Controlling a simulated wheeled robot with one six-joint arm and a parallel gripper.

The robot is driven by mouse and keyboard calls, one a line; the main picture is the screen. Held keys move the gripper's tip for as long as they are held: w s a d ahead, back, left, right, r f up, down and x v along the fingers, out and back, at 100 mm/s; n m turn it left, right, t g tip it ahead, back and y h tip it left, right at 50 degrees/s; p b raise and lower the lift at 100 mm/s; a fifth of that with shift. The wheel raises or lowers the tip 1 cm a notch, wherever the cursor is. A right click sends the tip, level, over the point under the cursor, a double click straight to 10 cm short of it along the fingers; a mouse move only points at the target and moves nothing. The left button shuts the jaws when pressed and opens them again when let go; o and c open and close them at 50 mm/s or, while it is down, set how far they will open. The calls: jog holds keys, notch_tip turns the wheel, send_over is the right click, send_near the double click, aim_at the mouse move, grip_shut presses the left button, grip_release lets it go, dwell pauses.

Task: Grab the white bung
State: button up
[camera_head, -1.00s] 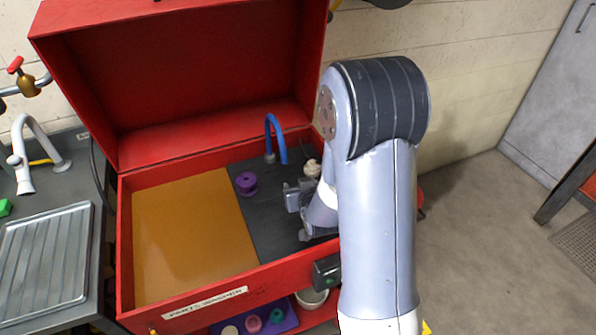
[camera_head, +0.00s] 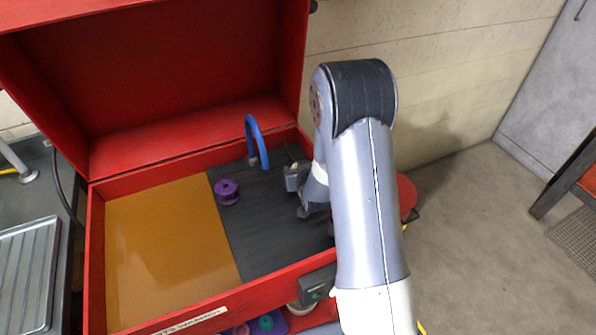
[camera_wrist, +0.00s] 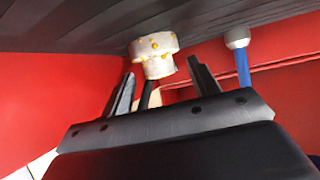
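The white bung (camera_wrist: 154,55), off-white with yellow spots and a wide cap over a narrower part, sits on the dark ribbed mat, which is at the top of the wrist view. My gripper (camera_wrist: 162,82) is open, one black finger on each side of the picture, with the bung just beyond and between the fingertips. A gap shows between the fingers and the bung. In the head view my gripper (camera_head: 298,196) is low over the right part of the dark mat (camera_head: 262,235).
A purple bung-like piece (camera_head: 227,191) stands on the mat's left side. A blue curved spout (camera_head: 255,140) rises behind, close to my gripper. The red washer box (camera_head: 95,260) has walls all round and a raised lid. The orange panel (camera_head: 165,250) is clear.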

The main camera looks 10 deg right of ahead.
jog(key=c, duration=1.2)
grip_shut()
jog(key=shift+r, duration=0.1)
